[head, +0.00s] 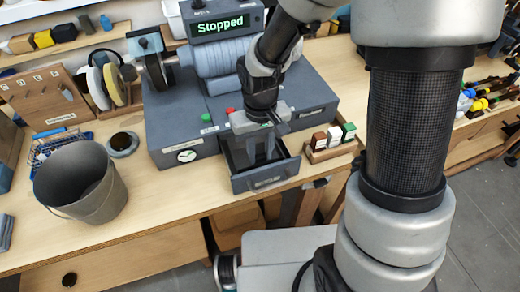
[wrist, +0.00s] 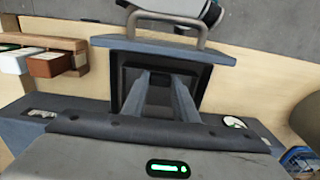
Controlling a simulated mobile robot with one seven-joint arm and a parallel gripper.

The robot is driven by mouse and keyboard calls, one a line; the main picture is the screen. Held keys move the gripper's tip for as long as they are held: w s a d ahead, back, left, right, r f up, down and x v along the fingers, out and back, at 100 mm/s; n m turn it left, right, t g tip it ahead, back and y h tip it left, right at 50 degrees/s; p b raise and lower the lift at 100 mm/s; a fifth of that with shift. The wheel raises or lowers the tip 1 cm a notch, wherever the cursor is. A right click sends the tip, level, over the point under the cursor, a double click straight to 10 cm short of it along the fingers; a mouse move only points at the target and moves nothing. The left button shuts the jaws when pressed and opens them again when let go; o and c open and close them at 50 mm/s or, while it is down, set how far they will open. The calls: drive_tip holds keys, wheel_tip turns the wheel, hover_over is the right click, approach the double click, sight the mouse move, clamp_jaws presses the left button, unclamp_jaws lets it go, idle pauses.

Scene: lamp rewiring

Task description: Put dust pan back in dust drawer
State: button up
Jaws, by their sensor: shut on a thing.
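The dust drawer (head: 265,179) stands pulled out from the front of the grey-blue machine (head: 185,120). Its front panel and handle show at the top of the wrist view (wrist: 165,47). My gripper (head: 262,154) points down into the open drawer, its fingers inside the drawer opening. In the wrist view my gripper (wrist: 170,76) is shut on what appears to be the dust pan, a dark rectangular piece (wrist: 122,88) inside the drawer. The fingers and palm hide much of it, so I cannot tell whether it rests on the drawer floor.
The machine's display reads "Stopped" (head: 221,26). A grey bucket (head: 82,185) stands on the bench at left. A wooden rack with small coloured-top blocks (head: 330,145) stands close to the drawer's right side. Bare bench (head: 165,205) lies between bucket and drawer.

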drive_tip(key=o, duration=1.1)
drive_tip(key=shift+c, duration=0.2)
wheel_tip(320, 180, up, 12)
drive_tip(key=p, duration=0.2)
drive_tip(key=s+d+r+m+t, duration=0.3)
drive_tip(key=s+d+r+t, duration=0.2)
drive_tip(key=s+d+r, duration=0.5)
drive_tip(key=shift+d+r+t, duration=0.3)
drive_tip(key=shift+d+r, duration=0.05)
drive_tip(key=shift+r, duration=1.3)
drive_tip(key=shift+s, duration=0.1)
